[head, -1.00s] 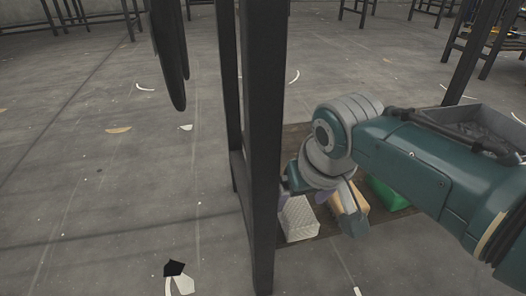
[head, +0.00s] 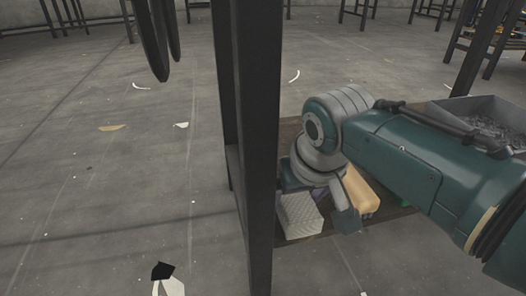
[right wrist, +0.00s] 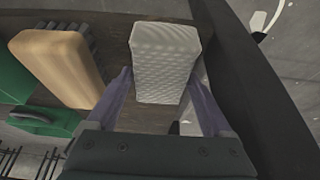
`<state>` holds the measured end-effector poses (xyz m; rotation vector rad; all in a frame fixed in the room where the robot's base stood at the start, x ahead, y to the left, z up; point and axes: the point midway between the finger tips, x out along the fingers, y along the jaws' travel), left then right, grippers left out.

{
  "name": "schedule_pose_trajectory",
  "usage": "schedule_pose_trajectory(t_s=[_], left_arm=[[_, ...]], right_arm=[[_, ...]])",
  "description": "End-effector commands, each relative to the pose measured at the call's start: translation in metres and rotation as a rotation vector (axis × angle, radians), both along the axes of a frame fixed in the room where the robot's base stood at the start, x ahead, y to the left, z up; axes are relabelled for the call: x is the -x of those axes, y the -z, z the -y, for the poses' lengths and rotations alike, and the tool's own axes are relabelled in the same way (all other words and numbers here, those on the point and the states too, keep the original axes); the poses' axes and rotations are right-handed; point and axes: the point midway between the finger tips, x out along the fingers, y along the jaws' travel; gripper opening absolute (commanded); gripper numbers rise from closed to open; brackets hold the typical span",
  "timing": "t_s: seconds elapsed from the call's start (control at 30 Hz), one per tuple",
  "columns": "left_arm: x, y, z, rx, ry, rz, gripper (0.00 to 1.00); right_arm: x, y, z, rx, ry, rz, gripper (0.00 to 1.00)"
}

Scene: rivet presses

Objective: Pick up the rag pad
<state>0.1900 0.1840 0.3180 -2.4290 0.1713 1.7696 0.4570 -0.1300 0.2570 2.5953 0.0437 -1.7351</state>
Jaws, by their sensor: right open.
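The rag pad appears to be the white quilted block (head: 298,214), lying on a brown board under the dark frame. In the right wrist view the white block (right wrist: 165,60) stands between the two purple fingers of my right gripper (right wrist: 164,88). The fingers are apart, one on each side of its near part; I cannot tell whether they touch it. In the head view my right gripper (head: 318,200) is over the block and partly hides it. My left gripper is not in view.
A dark post (head: 258,150) stands close to my right gripper. A grey bin (head: 485,115) holds small parts.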

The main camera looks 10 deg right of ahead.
Motion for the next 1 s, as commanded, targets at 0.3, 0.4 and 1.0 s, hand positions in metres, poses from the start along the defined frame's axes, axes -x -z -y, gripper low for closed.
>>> schedule_pose_trajectory(t_s=[0.3, 0.4, 1.0], left_arm=[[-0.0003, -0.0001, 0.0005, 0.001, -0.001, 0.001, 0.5], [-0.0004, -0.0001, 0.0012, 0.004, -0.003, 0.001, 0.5], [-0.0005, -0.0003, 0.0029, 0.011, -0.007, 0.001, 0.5]], right_arm=[[-0.0002, 0.0022, -0.0001, 0.0, 0.0, 0.001, 0.85], [-0.0002, 0.0022, -0.0001, 0.0, 0.0, 0.001, 0.85], [-0.0003, 0.002, -0.0002, -0.001, 0.0, 0.001, 0.21]])
